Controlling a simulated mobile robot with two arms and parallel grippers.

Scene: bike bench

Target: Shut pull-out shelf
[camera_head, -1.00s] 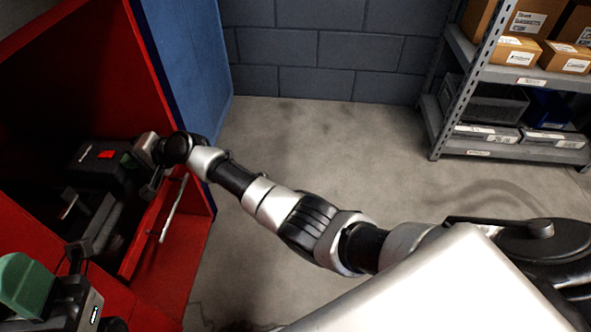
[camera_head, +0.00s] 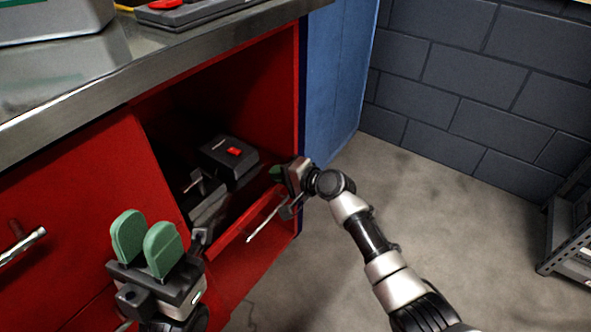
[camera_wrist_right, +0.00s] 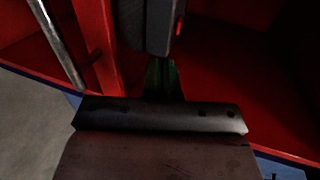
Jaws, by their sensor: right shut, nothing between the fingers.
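The red pull-out shelf (camera_head: 252,231), with a pale bar handle (camera_head: 265,220) on its front, sits low in the red cabinet opening. In the right wrist view its red front panel (camera_wrist_right: 95,40) and metal handle (camera_wrist_right: 58,42) show at the upper left. A black case with a red latch (camera_head: 229,160) stands inside. My right gripper (camera_head: 277,173) is shut and empty at the right end of the shelf, behind the front panel. Its green fingertips (camera_wrist_right: 162,78) point toward the black case; I cannot tell if they touch. My left gripper (camera_head: 146,244) is open and empty, in front of the cabinet.
A grey metal worktop (camera_head: 90,85) overhangs the opening. A closed red front with a bar handle (camera_head: 22,246) is at the left. A blue side panel (camera_head: 338,85) borders the opening. The concrete floor (camera_head: 400,190) at the right is clear up to a grey rack (camera_head: 570,235).

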